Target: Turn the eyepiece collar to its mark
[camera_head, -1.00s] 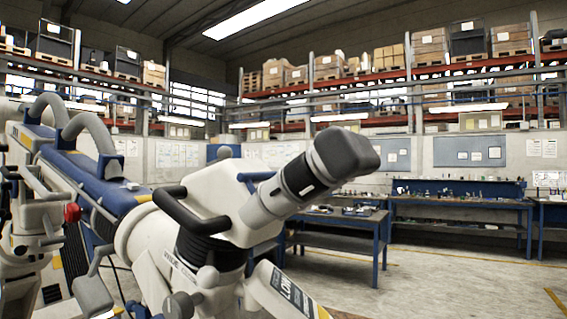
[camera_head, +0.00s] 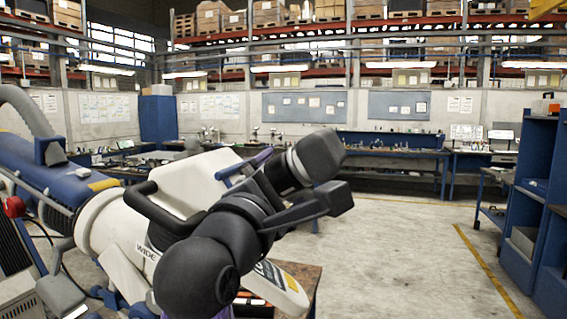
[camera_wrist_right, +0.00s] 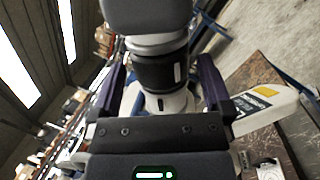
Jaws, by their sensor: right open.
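The microscope's eyepiece (camera_head: 318,156) points up to the right in the head view, with a grey eyecup (camera_wrist_right: 145,14) at the top of the wrist view. Below it is the black collar (camera_wrist_right: 156,73) with a white line. Gaps show beside the collar; contact is unclear. In the head view my right gripper (camera_head: 270,178) and wrist partly hide the eyepiece's lower part. My left gripper is out of view.
The white microscope head (camera_head: 182,185) and black handle bar (camera_head: 160,212) are close to my right arm. A brown-topped table (camera_head: 300,276) is below. Blue shelving (camera_head: 540,200) stands at right, a workbench (camera_head: 400,152) at the back. The floor between is clear.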

